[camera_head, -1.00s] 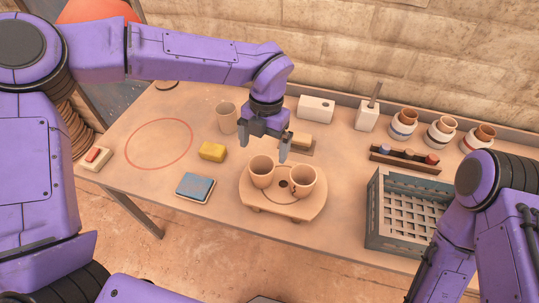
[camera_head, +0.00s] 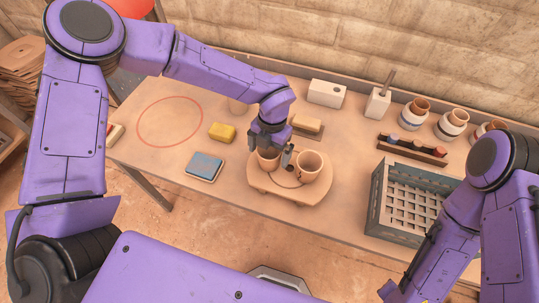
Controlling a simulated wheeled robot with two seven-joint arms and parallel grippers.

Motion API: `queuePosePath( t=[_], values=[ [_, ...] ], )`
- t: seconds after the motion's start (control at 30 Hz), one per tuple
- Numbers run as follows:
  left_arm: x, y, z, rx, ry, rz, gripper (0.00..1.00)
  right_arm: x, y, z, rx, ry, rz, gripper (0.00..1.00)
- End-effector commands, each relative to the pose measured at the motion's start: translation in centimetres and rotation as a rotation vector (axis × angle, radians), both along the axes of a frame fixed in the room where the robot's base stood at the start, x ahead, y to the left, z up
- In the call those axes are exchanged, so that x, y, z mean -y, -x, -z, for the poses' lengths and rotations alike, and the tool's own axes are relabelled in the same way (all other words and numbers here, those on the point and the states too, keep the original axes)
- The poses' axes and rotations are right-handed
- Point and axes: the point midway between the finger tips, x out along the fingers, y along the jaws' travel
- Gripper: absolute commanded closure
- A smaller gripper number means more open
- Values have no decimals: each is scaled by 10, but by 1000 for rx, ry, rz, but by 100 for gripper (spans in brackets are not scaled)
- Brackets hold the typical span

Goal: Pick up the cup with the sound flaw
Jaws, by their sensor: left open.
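Two tan clay cups stand upright on a round wooden board: a left cup (camera_head: 268,162) and a right cup (camera_head: 308,168). A third cup (camera_head: 238,106) stands farther back, partly hidden by my left arm. My left gripper (camera_head: 269,154) is open and low over the left cup, with one finger at its left side and the other at its right, between the two cups. The gripper hides the left cup's upper part; contact cannot be told. No sound flaw can be seen on any cup. My right arm is at the right edge, its gripper out of view.
The round board (camera_head: 285,195) is on the table. A grey crate (camera_head: 378,205) stands right, a rack of stoppers (camera_head: 412,150) behind it. A yellow sponge (camera_head: 222,132) and blue pad (camera_head: 204,166) lie left. The red circle (camera_head: 170,122) is empty.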

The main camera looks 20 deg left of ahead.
Motion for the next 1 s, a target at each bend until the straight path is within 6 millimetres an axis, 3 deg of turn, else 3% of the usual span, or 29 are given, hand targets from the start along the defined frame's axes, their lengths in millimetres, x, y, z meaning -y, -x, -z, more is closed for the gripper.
queuePosePath(
  t=[0.07, 0.2, 0.23, 0.5, 0.67, 0.77, 1.0],
  values=[
    [0, 0, 0, 0, 0, 0, 0, 0, 0, 0, 0, 0, 0, 57],
    [0, 0, 0, 0, 0, -1, 46, 0, 0, 0, 0, 0, 0, 57],
    [0, 0, 0, 0, 0, -1, 51, 0, 0, 0, 0, 0, 0, 57],
    [0, 0, -2, 1, 0, -1, 51, 0, 0, 1, 0, 0, 0, 57],
    [-1, -1, -14, 3, 1, -2, 52, 0, 0, 4, 0, 0, 0, 57],
    [0, -1, -33, 5, 3, -2, 51, 0, 0, 7, 0, 0, 0, 57],
    [48, 15, -88, 7, 1, 2, 52, 0, 0, 30, 0, 0, 0, 57]
  ],
)
